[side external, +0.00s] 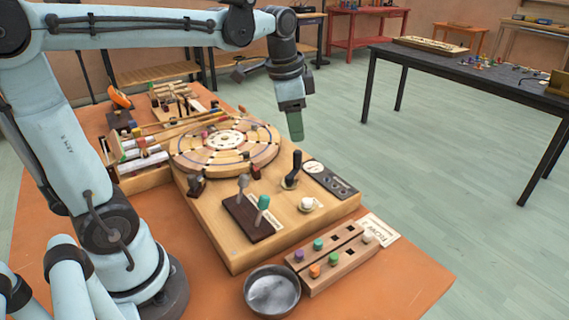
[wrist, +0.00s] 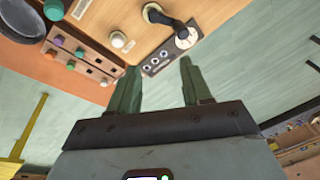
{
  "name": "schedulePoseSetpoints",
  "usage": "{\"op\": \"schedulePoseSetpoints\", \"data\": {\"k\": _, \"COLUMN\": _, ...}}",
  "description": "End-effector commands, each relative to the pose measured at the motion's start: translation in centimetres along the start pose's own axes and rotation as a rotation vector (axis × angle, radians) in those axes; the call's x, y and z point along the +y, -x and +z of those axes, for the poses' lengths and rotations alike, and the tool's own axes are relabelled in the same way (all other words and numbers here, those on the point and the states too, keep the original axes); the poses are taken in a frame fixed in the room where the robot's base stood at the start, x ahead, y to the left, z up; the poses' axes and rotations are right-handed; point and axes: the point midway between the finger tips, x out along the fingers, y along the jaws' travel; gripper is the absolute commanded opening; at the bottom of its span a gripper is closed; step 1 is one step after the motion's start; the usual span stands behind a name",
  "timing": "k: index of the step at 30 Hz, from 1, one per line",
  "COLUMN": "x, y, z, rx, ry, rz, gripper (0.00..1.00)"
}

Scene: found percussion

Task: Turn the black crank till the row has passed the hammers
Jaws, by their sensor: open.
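The black crank (side external: 292,170) stands on the front right part of a wooden box (side external: 235,240), its handle upright. It also shows near the top of the wrist view (wrist: 168,20). A round wooden disc (side external: 180,150) with coloured rings and small pegs lies on the box behind it. Small dark parts (side external: 197,186) sit at the disc's edge; I cannot tell if they are the hammers. My gripper (side external: 296,136) hangs above and behind the crank, apart from it. In the wrist view my gripper (wrist: 158,68) has its green fingers spread with nothing between them.
A white knob (side external: 307,203) and a dark panel with dials (side external: 330,180) flank the crank. Two mallets stand in a dark block (side external: 246,218). A peg rack (side external: 340,262), a metal bowl (side external: 272,308) and a card (side external: 379,227) are in front.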

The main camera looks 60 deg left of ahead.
Motion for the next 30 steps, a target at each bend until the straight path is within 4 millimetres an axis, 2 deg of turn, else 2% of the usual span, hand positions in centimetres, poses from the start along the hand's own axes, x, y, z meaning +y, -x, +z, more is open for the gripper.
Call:
{"op": "schedulePoseSetpoints", "data": {"k": 1, "x": -1.2, "y": 0.0, "z": -0.5, "rx": -0.029, "ry": -0.045, "rz": 0.021, "gripper": 0.48}}
{"op": "schedulePoseSetpoints", "data": {"k": 6, "x": -4.0, "y": -0.4, "z": -1.1, "rx": -0.108, "ry": -0.198, "rz": 0.102, "gripper": 0.48}}
{"op": "schedulePoseSetpoints", "data": {"k": 12, "x": -5.6, "y": -0.8, "z": -1.3, "rx": -0.145, "ry": -0.295, "rz": 0.161, "gripper": 0.48}}
{"op": "schedulePoseSetpoints", "data": {"k": 20, "x": -5.5, "y": -2.4, "z": -1.1, "rx": -0.150, "ry": -0.310, "rz": 0.170, "gripper": 0.48}}
{"op": "schedulePoseSetpoints", "data": {"k": 30, "x": -4.7, "y": -7.8, "z": -0.1, "rx": -0.149, "ry": -0.309, "rz": 0.168, "gripper": 0.48}}
